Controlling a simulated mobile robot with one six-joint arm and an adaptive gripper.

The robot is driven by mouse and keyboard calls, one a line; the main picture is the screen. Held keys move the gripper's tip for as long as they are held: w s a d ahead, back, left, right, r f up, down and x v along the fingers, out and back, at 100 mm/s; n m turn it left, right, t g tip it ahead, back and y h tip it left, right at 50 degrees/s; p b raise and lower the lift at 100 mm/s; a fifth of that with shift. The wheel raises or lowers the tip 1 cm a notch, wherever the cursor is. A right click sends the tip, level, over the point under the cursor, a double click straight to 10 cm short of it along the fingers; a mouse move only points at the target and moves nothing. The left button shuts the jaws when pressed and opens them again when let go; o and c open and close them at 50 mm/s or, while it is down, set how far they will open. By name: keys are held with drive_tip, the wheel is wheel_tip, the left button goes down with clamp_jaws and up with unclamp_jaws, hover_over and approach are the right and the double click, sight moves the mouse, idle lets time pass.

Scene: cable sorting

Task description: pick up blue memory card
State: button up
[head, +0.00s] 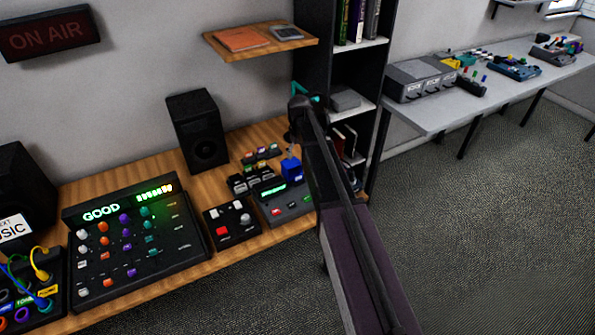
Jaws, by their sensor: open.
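The blue memory card (292,170) looks like a small upright blue block. It is at the back right of a grey device with a green display (283,198), near the right end of the wooden desk. I cannot tell whether it sits in the device or behind it. My dark arm reaches up from the lower right and bends above the desk. My gripper (291,151) is small in view and points down just above the card. It is open, with nothing seen held in it. I cannot tell whether it touches the card.
Small dark items (252,179) stand left of the card. A black button box (232,222) and a large mixer (135,240) lie further left on the desk (130,178). A speaker (197,132) stands behind. A dark shelf unit (313,52) rises close behind my arm.

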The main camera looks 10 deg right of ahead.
sight(298, 176)
drive_tip(key=shift+w+r, duration=0.65)
drive_tip(key=shift+w, duration=0.05)
drive_tip(key=shift+f, duration=0.1)
wheel_tip(298, 176, down, 8)
drive_tip(key=b, duration=0.8)
drive_tip(key=shift+f, duration=0.25)
drive_tip(key=shift+s+f+b, duration=0.15)
drive_tip(key=shift+f+b, duration=1.15)
drive_tip(key=shift+b, duration=0.05)
drive_tip(key=shift+s+f+b, duration=0.1)
drive_tip(key=shift+f+b, duration=1.2)
drive_tip(key=shift+c, duration=0.2)
drive_tip(key=c, duration=0.9)
